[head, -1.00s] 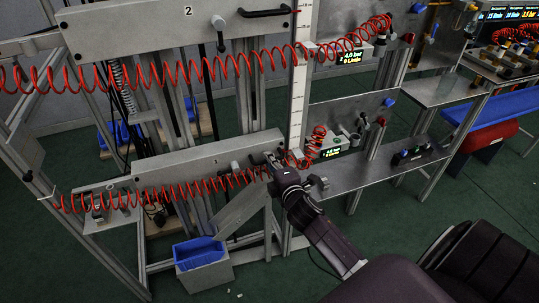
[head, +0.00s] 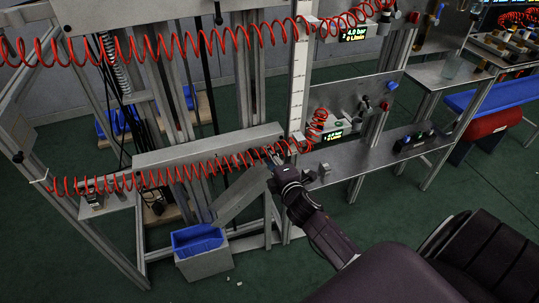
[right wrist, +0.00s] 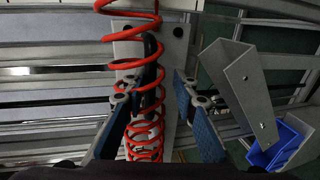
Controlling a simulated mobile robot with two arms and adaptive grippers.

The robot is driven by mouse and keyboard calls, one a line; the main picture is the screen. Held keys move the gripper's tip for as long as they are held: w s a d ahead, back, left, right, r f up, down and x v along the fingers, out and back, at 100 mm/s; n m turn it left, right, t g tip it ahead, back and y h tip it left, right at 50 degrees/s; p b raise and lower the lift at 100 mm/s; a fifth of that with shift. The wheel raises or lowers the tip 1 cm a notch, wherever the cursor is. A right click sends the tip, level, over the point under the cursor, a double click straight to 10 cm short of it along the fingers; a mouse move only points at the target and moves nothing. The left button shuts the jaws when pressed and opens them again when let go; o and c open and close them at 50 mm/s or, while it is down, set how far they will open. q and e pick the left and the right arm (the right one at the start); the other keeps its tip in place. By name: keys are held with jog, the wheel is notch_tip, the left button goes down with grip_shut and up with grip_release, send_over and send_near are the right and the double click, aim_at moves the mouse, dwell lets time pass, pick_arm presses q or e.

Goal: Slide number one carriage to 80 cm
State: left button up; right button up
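The lower carriage is a long grey panel (head: 208,146) on the lower part of the frame; no number is readable on it now. A pale vertical scale (head: 299,75) stands at its right end; its marks are too small to read. My right gripper (head: 273,166) is at the panel's right end, among the red coiled hose (head: 120,182). In the right wrist view my right gripper (right wrist: 160,88) is open, its blue-grey fingers apart. A dark upright handle (right wrist: 152,48) shows between and beyond them, partly behind the hose (right wrist: 133,32). My left gripper is out of view.
A second red hose (head: 150,48) crosses above. A grey bin with a blue liner (head: 203,263) stands on the floor below. A metal shelf (head: 355,157) with a small display (head: 335,134) lies to the right. A slanted grey bracket (right wrist: 240,85) is right of my fingers.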

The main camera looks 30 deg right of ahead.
jog(key=shift+w+r, duration=0.15)
jog(key=v, duration=1.2)
jog(key=shift+d, duration=0.15)
